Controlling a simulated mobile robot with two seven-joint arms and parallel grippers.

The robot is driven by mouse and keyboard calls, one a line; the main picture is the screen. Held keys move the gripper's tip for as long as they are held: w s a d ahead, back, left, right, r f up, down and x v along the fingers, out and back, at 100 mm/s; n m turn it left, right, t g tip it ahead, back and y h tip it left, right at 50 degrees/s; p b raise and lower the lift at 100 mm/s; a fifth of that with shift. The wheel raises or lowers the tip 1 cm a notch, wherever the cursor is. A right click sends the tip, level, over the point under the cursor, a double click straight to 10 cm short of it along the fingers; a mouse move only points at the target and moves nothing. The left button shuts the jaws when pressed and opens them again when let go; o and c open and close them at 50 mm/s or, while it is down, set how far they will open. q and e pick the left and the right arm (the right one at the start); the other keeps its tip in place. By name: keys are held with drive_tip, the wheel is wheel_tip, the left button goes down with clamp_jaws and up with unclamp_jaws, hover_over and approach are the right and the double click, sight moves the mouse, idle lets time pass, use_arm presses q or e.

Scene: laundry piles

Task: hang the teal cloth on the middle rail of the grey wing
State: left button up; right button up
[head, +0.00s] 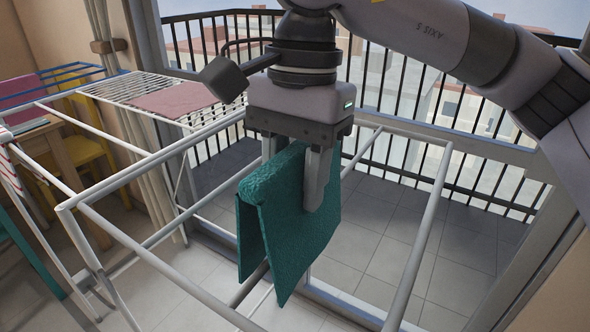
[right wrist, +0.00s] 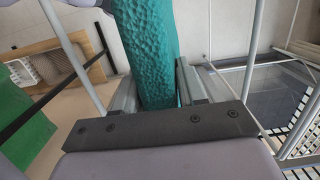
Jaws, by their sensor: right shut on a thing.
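The teal cloth (head: 270,205) is folded over double, with its fold at the top and its two flaps hanging down slightly apart. My right gripper (head: 318,180) is shut on its upper part from above. In the right wrist view the cloth (right wrist: 148,50) passes between the fingers (right wrist: 153,85). The grey wing (head: 150,170) is a frame of pale rails around and below the cloth. A middle rail (head: 245,290) shows near the lower edges of the flaps; I cannot tell whether it runs between them or touches them. My left gripper is out of view.
A pink cloth (head: 176,99) lies on a white rack (head: 120,88) at the back left. A yellow chair (head: 85,150) and a wooden table (head: 62,140) stand at the left. A black balcony railing (head: 400,90) lies behind. A green thing (right wrist: 22,120) shows in the wrist view.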

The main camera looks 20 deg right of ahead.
drive_tip(key=shift+f+b, duration=2.3)
drive_tip(key=shift+f, duration=1.25)
drive_tip(key=shift+f+b, duration=0.25)
drive_tip(key=shift+b, duration=0.15)
drive_tip(key=shift+f+b, duration=0.4)
drive_tip(key=shift+f, duration=0.05)
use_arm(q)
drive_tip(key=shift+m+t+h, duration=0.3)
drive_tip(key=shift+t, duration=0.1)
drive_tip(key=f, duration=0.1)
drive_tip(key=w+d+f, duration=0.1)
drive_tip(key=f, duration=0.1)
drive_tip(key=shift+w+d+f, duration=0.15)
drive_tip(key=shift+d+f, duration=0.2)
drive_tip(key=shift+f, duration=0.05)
use_arm(e)
drive_tip(key=o, duration=1.2)
